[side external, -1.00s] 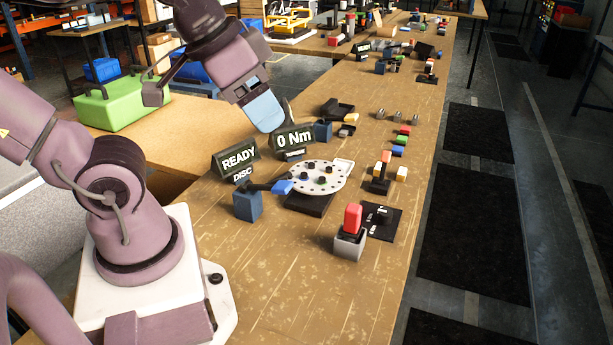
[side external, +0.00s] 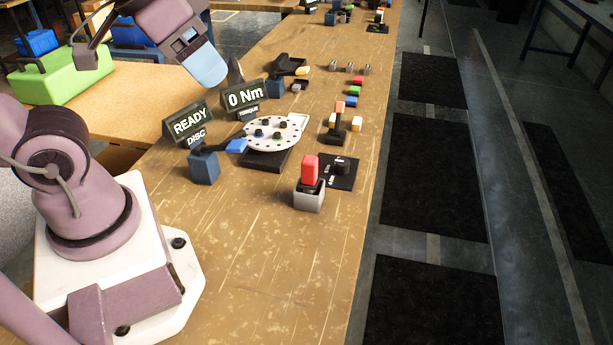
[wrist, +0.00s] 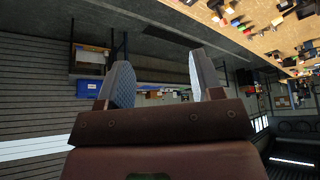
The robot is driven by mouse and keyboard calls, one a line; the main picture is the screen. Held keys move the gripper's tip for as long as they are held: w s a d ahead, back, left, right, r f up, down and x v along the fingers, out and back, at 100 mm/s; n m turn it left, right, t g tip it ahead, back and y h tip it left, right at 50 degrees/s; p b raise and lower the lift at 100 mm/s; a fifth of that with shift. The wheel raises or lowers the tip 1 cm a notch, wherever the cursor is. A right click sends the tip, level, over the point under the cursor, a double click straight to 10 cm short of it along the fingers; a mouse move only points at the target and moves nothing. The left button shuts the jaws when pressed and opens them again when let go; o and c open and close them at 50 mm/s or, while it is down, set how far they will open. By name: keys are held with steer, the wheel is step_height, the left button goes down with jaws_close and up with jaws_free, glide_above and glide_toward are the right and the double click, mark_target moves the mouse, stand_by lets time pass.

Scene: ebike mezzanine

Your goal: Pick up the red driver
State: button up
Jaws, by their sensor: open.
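In the side external view, an upright red handle (side external: 310,169), which looks like the red driver, stands in a grey block holder (side external: 309,199) on the bench. Its lower part is hidden in the holder. My gripper (side external: 221,70) is raised above the bench, up and left of the red handle and well apart from it. In the wrist view, the two fingers of my gripper (wrist: 160,78) are spread apart with nothing between them. The red driver cannot be made out in that view.
A black plate (side external: 340,172) lies beside the holder. A white perforated disc (side external: 274,133), a blue block (side external: 204,168) and the "READY" (side external: 190,122) and "0 Nm" (side external: 245,95) signs stand to its left. Small coloured blocks lie behind. The bench front is clear.

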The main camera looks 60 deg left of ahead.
steer(key=shift+o, duration=0.2)
stand_by(0.4)
steer(key=n+g+y, duration=0.2)
steer(key=n+y, duration=0.1)
steer(key=n, duration=0.6)
glide_toward(310, 160)
steer(key=x, duration=1.2)
steer(key=shift+a+f, duration=0.1)
steer(key=shift+a, duration=0.05)
